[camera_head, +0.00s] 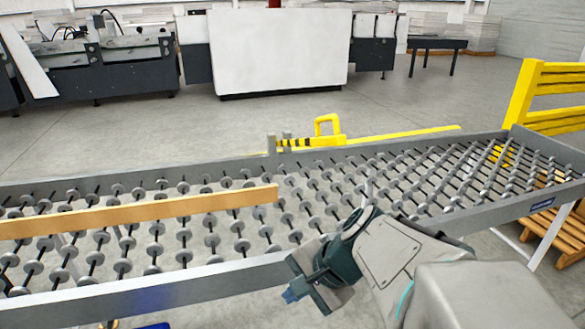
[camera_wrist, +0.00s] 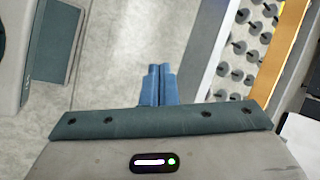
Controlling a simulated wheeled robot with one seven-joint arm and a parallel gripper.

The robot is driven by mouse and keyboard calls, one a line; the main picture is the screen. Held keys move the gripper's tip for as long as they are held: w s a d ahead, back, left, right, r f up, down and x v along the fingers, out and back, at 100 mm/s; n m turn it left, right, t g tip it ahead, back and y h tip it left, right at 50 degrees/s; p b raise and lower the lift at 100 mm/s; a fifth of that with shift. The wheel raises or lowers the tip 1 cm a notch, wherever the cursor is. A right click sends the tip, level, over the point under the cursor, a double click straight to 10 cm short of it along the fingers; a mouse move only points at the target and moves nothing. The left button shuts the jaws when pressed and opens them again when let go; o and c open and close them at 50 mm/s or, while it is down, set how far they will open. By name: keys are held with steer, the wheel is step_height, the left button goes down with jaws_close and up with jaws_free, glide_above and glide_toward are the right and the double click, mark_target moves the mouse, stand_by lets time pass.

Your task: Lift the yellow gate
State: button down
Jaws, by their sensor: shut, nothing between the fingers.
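The yellow gate (camera_head: 312,141) shows in the head view at the far side of the roller conveyor. It is a low yellow bar with black stripes near its left end and an upright loop handle (camera_head: 327,123). Its lower part is hidden behind the conveyor's far rail. My gripper (camera_head: 290,295) is at the near side of the conveyor, by the near rail, well apart from the gate. In the wrist view its blue fingers (camera_wrist: 158,72) are shut together and empty, with grey floor behind them. The gate does not show in the wrist view.
The roller conveyor (camera_head: 130,300) lies between my gripper and the gate. A long tan bar (camera_head: 140,213) lies across its left part. A yellow fence (camera_head: 552,92) stands at the right, above a wooden pallet (camera_head: 568,232). Floor beyond the conveyor is clear, with machines (camera_head: 280,50) farther back.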

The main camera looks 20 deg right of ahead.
steer(key=w+d+r+m+t+y+b, duration=0.1)
steer(key=w+d+r+m+t+b, duration=0.15)
steer(key=w+d+m+t, duration=0.7)
steer(key=d+r+m+t+h+b, duration=0.1)
steer(key=d+m+t+h, duration=0.15)
steer(key=d+m, duration=0.35)
steer(key=d+r+m+t+h+b, duration=0.1)
steer(key=d+r+m+h, duration=0.2)
steer(key=m, duration=0.5)
steer(key=w+r+p, duration=0.2)
steer(key=w, duration=0.9)
steer(key=shift+d, duration=0.25)
steer(key=shift+r, duration=0.1)
